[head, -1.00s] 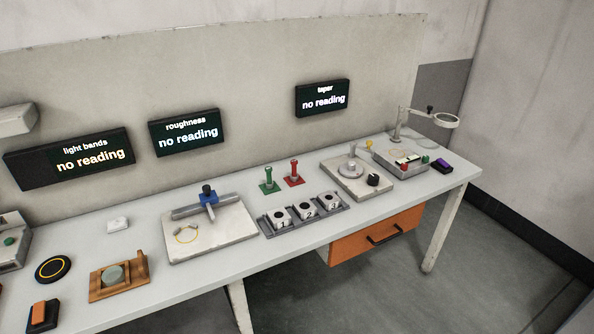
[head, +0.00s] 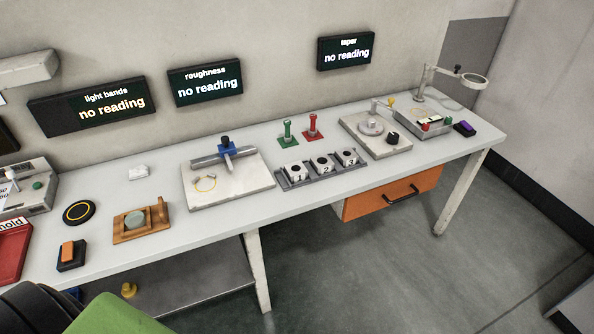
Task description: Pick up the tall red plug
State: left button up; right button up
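A tall red plug (head: 312,125) stands upright on a square red base toward the back of the bench, right of centre in the head view. A similar green plug (head: 287,134) on a green base stands just to its left. Neither of my grippers is in view, and nothing touches the red plug.
A grey rack (head: 318,180) with several numbered blocks sits in front of the plugs on the white bench (head: 210,245). A stone plate (head: 245,188) with a blue clamp is to the left, and a plate with a round stage (head: 352,133) to the right. An orange drawer (head: 365,204) hangs below.

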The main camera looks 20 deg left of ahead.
aim_at(313, 131)
jog(key=u, duration=0.45)
jog(key=i+l+u, duration=0.25)
jog(key=u, duration=0.15)
jog(key=i+l+u, duration=0.2)
jog(key=l+u, duration=0.25)
jog(key=i+l+u, duration=0.15)
jog(key=l+u, duration=0.25)
